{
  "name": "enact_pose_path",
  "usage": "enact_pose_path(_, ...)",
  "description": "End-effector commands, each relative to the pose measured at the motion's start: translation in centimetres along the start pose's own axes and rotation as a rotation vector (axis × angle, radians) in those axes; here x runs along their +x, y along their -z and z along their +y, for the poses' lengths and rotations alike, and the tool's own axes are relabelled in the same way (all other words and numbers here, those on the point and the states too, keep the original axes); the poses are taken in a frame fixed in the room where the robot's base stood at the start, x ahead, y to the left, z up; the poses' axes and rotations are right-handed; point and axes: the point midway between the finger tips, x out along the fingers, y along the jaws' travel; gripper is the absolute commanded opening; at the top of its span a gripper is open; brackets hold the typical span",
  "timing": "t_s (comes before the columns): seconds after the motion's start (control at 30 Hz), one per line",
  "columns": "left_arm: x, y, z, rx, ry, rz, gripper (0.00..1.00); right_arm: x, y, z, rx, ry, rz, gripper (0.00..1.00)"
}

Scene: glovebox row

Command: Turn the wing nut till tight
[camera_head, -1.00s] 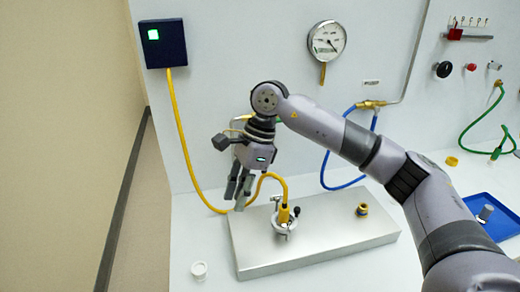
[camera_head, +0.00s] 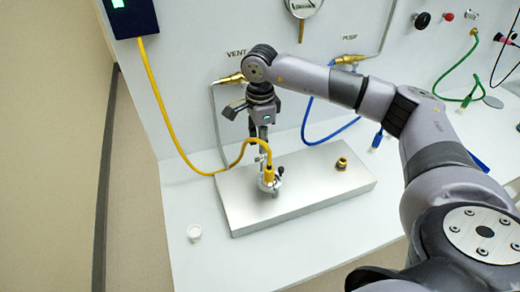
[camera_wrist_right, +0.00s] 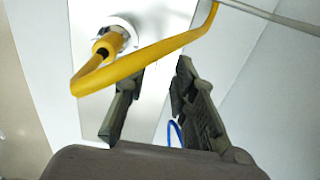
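The clamp (camera_head: 269,184) sits around the base of the yellow hose's end fitting on a steel plate. A small dark knob sticks out at its right side; I cannot make out the wing nut clearly. My right gripper (camera_head: 261,146) points down just above and behind the fitting. In the right wrist view its two fingers (camera_wrist_right: 160,75) are apart with nothing between them. The yellow hose (camera_wrist_right: 150,60) crosses in front of the fingertips there, and the pale round fitting (camera_wrist_right: 122,27) shows to the upper left, partly hidden by the hose. My left gripper is not in view.
The steel plate (camera_head: 310,190) lies on a white bench and bears a brass fitting (camera_head: 341,163) at right. A blue hose (camera_head: 330,138) hangs behind the plate. The front left bench is mostly clear.

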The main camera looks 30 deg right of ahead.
Motion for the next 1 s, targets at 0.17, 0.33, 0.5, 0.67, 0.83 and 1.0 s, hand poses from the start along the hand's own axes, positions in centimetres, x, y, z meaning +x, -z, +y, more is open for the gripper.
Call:
enact_pose_path(0.17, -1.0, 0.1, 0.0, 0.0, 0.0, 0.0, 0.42, 3.0, 0.0, 0.0, 0.0, -0.003, 0.001, 0.25)
enact_pose_path(0.33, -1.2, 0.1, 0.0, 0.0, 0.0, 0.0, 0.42, 4.7, 0.0, 0.0, 0.0, -0.001, 0.0, 0.25)
enact_pose_path(0.5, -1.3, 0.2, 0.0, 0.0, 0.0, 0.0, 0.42, 5.1, 0.0, 0.0, -0.001, 0.0, -0.001, 0.25)
enact_pose_path(0.67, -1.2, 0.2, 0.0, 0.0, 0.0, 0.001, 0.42, 5.1, 0.0, 0.0, -0.001, 0.0, -0.001, 0.25)
enact_pose_path(0.83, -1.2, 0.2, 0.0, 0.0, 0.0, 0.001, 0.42, 5.1, 0.0, 0.0, 0.0, 0.0, 0.0, 0.15)
enact_pose_path(1.0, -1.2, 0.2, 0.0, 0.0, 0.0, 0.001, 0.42, 5.1, 0.0, 0.0, 0.0, 0.0, 0.0, 0.04)
